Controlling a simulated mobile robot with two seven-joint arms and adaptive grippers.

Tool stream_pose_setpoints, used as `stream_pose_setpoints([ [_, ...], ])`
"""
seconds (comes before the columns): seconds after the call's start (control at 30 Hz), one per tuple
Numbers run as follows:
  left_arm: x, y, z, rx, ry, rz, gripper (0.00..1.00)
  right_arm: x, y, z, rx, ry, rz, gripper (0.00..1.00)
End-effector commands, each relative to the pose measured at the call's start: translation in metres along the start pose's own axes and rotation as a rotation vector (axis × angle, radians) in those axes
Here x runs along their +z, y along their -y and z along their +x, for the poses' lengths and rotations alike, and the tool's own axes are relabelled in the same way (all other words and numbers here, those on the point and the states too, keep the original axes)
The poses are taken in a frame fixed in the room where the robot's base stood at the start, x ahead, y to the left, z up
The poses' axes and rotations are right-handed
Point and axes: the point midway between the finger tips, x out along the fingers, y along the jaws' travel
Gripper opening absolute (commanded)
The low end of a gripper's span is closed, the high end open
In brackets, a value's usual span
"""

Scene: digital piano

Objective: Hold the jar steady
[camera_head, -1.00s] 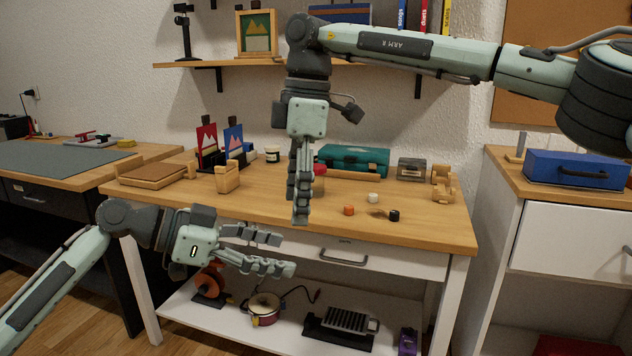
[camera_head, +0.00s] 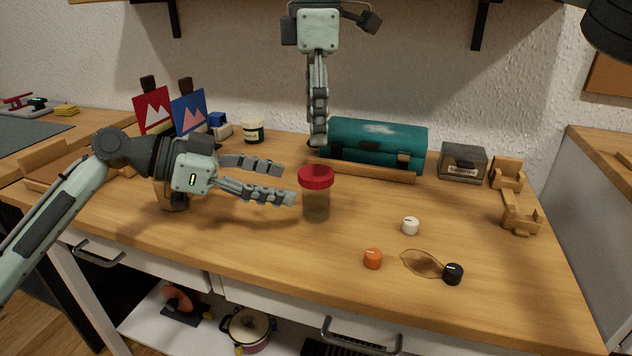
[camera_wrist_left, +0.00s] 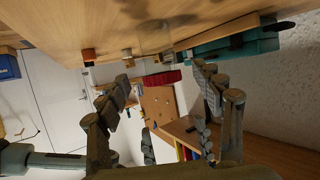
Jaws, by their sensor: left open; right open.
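The jar (camera_head: 316,206) stands upright on the wooden table, with a clear body and a red lid (camera_head: 316,177). My left gripper (camera_head: 287,183) is open just to the left of the jar, its fingers pointing at it, with no visible grip on it. In the left wrist view the red lid (camera_wrist_left: 162,79) shows between the spread fingers (camera_wrist_left: 165,85), and the clear body is hard to make out. My right gripper (camera_head: 318,143) points down above and behind the lid, seen edge-on, open and apart from it.
A teal case (camera_head: 375,147) lies behind the jar, with a wooden strip before it. White (camera_head: 410,226), orange (camera_head: 373,259) and black (camera_head: 453,274) knobs lie at the front right, near a brown stain (camera_head: 421,263). Wooden holders (camera_head: 520,215) stand at the right. The table's front middle is clear.

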Motion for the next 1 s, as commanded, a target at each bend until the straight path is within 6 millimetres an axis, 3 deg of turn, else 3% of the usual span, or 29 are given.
stream_pose_setpoints([
  [0.5, -0.001, 0.000, 0.067, 0.001, -0.001, 0.000, 0.67, 0.000, 0.000, 0.000, 0.000, 0.000, -0.001, 0.69],
  [0.93, 0.000, 0.000, 0.077, 0.000, 0.000, 0.000, 0.67, 0.000, 0.000, 0.000, 0.000, 0.000, -0.001, 0.69],
  [1.0, 0.000, 0.000, 0.077, 0.000, 0.000, 0.000, 0.58, 0.000, 0.000, 0.000, 0.000, 0.000, -0.001, 0.69],
])
